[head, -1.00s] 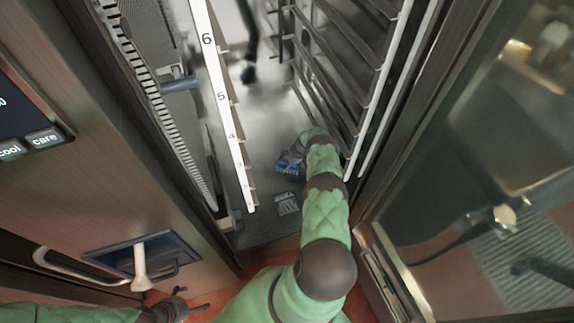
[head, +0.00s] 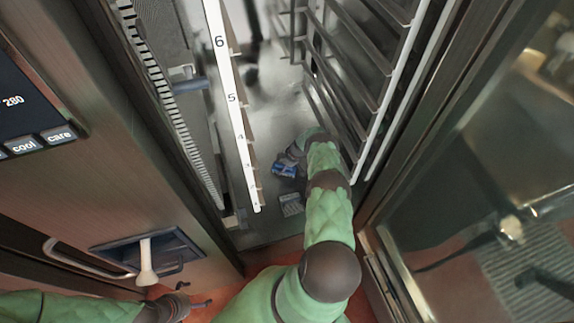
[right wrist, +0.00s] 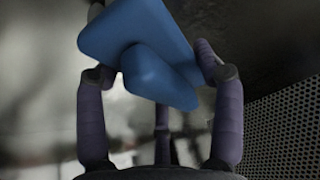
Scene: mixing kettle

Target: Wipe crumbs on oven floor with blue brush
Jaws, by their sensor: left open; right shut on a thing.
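The blue brush (right wrist: 145,45) is held between the fingers of my right gripper (right wrist: 155,75), as the right wrist view shows. In the head view a small blue part of the brush (head: 284,170) shows beside my right gripper (head: 292,160), low inside the oven. My right arm reaches down through the open oven front. The oven floor (head: 270,130) is grey metal. I cannot make out crumbs on it. My left gripper (head: 185,304) is open and empty, outside the oven at the bottom left, below the door latch handle.
A numbered white rail (head: 232,105) stands on the oven's left side and rack bars (head: 340,75) on its right. A drain grate (head: 291,204) lies near the front. The glass door (head: 480,180) stands open at right. A control panel with a white-handled tool (head: 147,262) is at left.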

